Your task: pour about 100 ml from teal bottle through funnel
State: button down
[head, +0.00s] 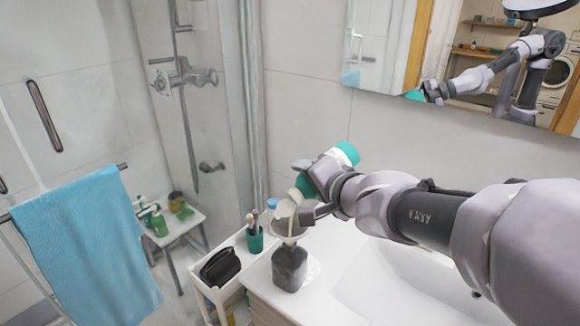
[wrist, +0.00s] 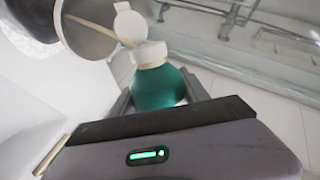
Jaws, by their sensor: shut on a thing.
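My gripper (head: 308,190) is shut on the teal bottle (wrist: 158,90), whose teal base (head: 347,153) is raised up and right. The bottle is tilted, neck down and left, over the grey funnel (head: 283,229). In the wrist view its white flip cap (wrist: 128,22) is open, and a cream-coloured stream (wrist: 92,24) runs from the mouth into the funnel (wrist: 85,42). The funnel sits in the neck of a dark grey bottle (head: 290,268), upright on the white counter. The level inside the dark bottle cannot be seen.
A white cart (head: 222,292) stands left of the counter with a black case (head: 219,267) and a green cup (head: 254,240) with brushes. A washbasin (head: 385,275) lies under my arm. A mirror (head: 460,65) hangs behind. A blue towel (head: 88,250) hangs at left.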

jog(key=shift+s+a+r+n+t+h+b, duration=0.2)
jog(key=shift+r+n+t+h+b, duration=0.3)
jog(key=shift+b, duration=1.35)
jog(key=shift+r+n, duration=0.1)
jog(key=shift+n, duration=0.2)
dwell(0.4)
